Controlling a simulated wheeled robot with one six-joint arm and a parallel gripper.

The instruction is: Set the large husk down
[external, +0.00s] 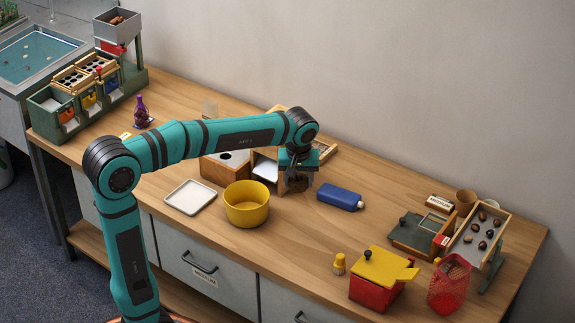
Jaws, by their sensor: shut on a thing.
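My gripper (299,178) hangs pointing down near the middle of the wooden table, to the right of the yellow bowl. It is shut on a dark brown husk (297,184), which shows between the fingers and is partly hidden by them. Whether the husk touches the table or hangs just above it, I cannot tell.
The yellow bowl (246,208) and a white tray (190,197) lie left of my gripper; a blue bottle (340,197) lies right. Wooden boxes (225,168) stand behind. A red box (377,289), red net bag (450,286) and sloped chestnut tray (506,219) stand far right.

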